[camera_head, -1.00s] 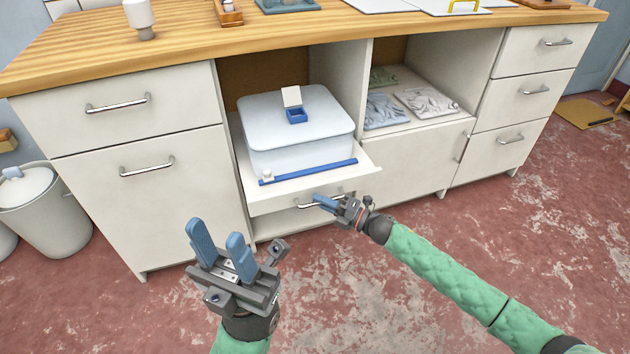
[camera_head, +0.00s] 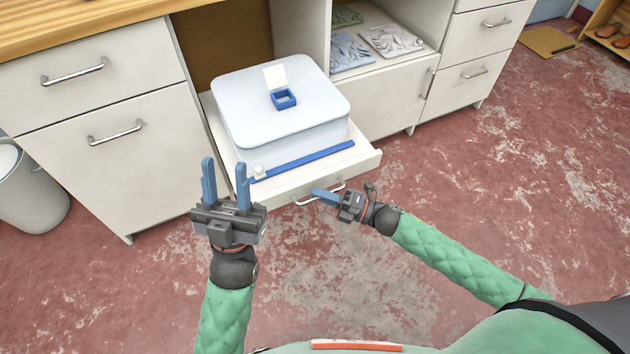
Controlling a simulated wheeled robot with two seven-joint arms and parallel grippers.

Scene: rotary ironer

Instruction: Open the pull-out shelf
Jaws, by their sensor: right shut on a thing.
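The white pull-out shelf (camera_head: 366,163) sticks out from the cabinet opening, with a metal handle (camera_head: 306,203) on its front. My left gripper (camera_head: 226,182) is open and empty, fingers pointing up, in front of the shelf's left side.
Closed drawers with metal handles (camera_head: 75,72) stand left of the shelf. A white bin (camera_head: 32,200) is at the far left. The red floor (camera_head: 480,190) ahead is clear.

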